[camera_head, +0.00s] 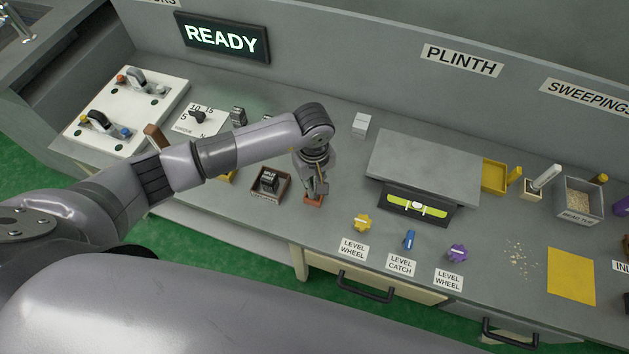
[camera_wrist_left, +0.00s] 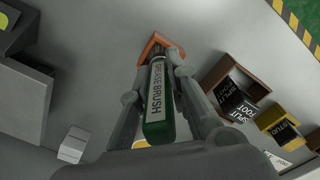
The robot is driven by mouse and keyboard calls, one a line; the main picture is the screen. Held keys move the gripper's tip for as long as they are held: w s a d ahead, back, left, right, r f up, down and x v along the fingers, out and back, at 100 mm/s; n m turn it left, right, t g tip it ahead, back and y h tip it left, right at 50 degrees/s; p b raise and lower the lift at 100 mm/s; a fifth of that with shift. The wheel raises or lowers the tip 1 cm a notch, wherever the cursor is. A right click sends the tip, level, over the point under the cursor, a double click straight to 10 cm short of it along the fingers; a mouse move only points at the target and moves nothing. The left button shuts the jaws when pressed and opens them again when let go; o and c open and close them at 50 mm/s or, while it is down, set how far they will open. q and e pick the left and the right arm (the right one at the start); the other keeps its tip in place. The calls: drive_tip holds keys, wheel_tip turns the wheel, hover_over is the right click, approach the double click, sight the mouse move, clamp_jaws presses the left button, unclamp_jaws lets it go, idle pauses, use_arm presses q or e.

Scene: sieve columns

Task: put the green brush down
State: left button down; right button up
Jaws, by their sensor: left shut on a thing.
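My left gripper (camera_head: 314,184) is shut on the green grease brush (camera_wrist_left: 158,105), whose white label reads "GREASE BRUSH". In the left wrist view the fingers close on it from both sides. Its far end is at a small orange holder (camera_wrist_left: 153,43). The holder also shows in the head view (camera_head: 313,200), directly below the fingers, near the bench's front edge. I cannot tell whether the brush's end is inside the holder or just above it. In the head view the fingers mostly hide the brush. My right gripper is not in view.
A brown box (camera_head: 284,191) holding a black "SPLIT FOOT" block stands close left of the holder. The grey plinth (camera_head: 425,160) stands to the right. A yellow wheel (camera_head: 362,223), blue catch (camera_head: 409,239) and purple wheel (camera_head: 457,253) lie front right. A small white block (camera_head: 361,124) stands behind.

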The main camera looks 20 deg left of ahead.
use_arm(q)
drive_tip(key=shift+f, duration=0.2)
drive_tip(key=c, duration=1.5)
unclamp_jaws()
drive_tip(key=shift+c, duration=0.2)
drive_tip(key=shift+r, duration=0.1)
drive_tip(key=shift+r, duration=0.25)
wheel_tip(320, 180, up, 12)
drive_tip(key=shift+f+b, duration=0.15)
drive_tip(key=shift+b, duration=0.7)
